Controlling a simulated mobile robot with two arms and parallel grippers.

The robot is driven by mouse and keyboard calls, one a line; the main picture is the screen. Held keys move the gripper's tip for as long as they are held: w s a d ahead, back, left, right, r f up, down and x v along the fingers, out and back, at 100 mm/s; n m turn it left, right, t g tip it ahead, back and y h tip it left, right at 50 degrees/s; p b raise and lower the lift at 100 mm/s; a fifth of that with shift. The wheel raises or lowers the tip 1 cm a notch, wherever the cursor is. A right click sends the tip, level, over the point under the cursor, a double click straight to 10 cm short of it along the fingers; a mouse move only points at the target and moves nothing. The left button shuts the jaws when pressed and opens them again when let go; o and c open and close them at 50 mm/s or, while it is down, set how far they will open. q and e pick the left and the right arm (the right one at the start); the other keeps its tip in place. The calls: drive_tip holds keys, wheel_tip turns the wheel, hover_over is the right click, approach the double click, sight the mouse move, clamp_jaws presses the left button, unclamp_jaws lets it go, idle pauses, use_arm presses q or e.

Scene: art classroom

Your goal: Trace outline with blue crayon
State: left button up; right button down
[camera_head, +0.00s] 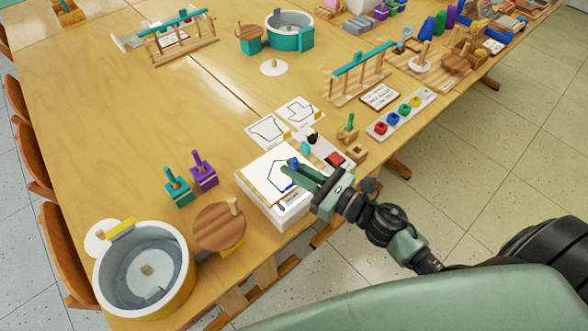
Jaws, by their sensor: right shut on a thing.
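A white sheet with a black angular outline (271,177) lies on a raised white, box-like stand (259,201) near the table's front edge. My right gripper (297,175) is over the right part of the sheet, shut on the blue crayon (293,162). Blue shows above the fingers and again below them, close to the paper. The fingers hide the crayon's middle and part of the outline's right side. I cannot tell whether the tip touches the paper. My left gripper is not in view.
A round tub (184,279) and a round wooden lid (219,213) stand left of the stand. Teal (177,191) and purple (204,177) handled blocks sit behind. Other outline cards (266,131) and a row of colored knobs (400,114) lie beyond. The table's middle left is clear.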

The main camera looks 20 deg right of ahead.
drive_tip(key=shift+w+d+b, duration=0.25)
drive_tip(key=shift+d+b, duration=0.05)
drive_tip(key=shift+d, duration=0.35)
idle(0.5)
drive_tip(key=shift+w+d, duration=0.1)
drive_tip(key=shift+d, duration=0.15)
drive_tip(key=shift+w+d+b, duration=0.15)
drive_tip(key=shift+d+b, duration=0.25)
drive_tip(key=shift+d, duration=0.05)
idle(0.6)
drive_tip(key=shift+w+d, duration=0.1)
drive_tip(key=shift+d, duration=0.1)
drive_tip(key=shift+w+d+b, duration=0.2)
drive_tip(key=shift+d+b, duration=0.3)
drive_tip(key=shift+d, duration=0.15)
idle(0.5)
drive_tip(key=shift+w+d, duration=0.1)
drive_tip(key=shift+w, duration=0.15)
idle(0.4)
drive_tip(key=shift+w+a, duration=0.2)
drive_tip(key=shift+w, duration=0.3)
idle(0.5)
drive_tip(key=shift+w+a, duration=0.1)
drive_tip(key=shift+w, duration=0.1)
drive_tip(key=shift+w+a, duration=0.15)
drive_tip(key=shift+w, duration=0.35)
idle(0.5)
